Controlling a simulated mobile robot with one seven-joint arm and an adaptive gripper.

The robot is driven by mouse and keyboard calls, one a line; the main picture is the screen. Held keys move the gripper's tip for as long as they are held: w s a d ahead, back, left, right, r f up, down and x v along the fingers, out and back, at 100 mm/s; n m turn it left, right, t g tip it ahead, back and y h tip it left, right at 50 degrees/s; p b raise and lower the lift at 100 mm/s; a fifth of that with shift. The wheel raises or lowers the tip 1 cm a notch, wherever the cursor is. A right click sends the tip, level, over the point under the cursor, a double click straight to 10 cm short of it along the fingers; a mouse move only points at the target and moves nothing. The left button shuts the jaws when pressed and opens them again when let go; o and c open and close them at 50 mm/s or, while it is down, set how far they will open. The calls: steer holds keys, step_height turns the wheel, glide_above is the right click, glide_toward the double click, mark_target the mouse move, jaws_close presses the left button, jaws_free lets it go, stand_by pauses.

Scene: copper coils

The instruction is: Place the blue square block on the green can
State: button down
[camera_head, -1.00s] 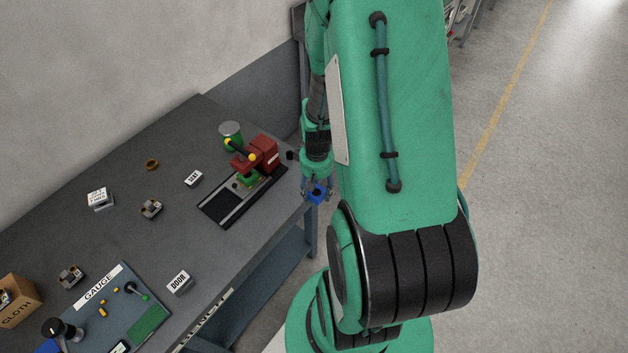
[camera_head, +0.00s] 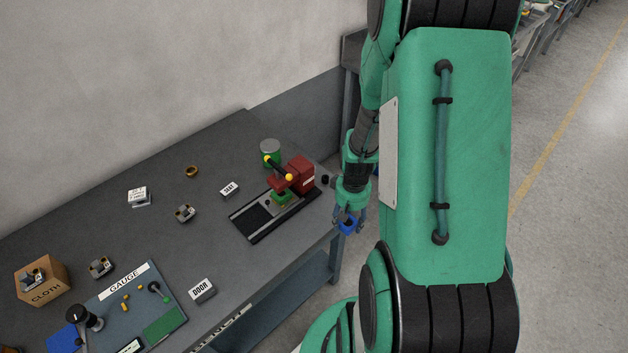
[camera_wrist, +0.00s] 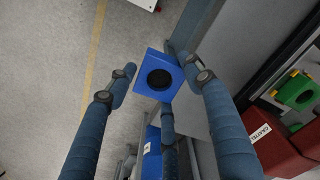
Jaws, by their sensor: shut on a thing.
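The blue square block (camera_head: 347,226) is held in my gripper (camera_head: 348,222), just off the right end of the bench. In the wrist view the block (camera_wrist: 144,80) shows a dark round hole in its face and sits between the blue fingers of my gripper (camera_wrist: 160,78). The fingers are shut on it. The green can (camera_head: 270,155) with a grey top stands upright on the bench, behind the red press, to the left of and farther back than my gripper. The can is not seen in the wrist view.
The red press (camera_head: 299,174), with a yellow-knobbed lever, stands between the can and my gripper. A small black cylinder (camera_head: 325,180) is at the bench's right end. Small parts, labels and a gauge board (camera_head: 130,300) lie farther left. Floor beyond the bench is open.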

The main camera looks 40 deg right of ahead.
steer(key=shift+r, duration=0.15)
step_height(320, 180, up, 20)
steer(key=n+p, duration=0.3)
steer(key=n, duration=0.1)
glide_above(269, 144)
steer(key=f, duration=0.5)
steer(key=shift+s+f, duration=0.2)
steer(key=shift+f, duration=0.05)
steer(key=shift+f, duration=3.15)
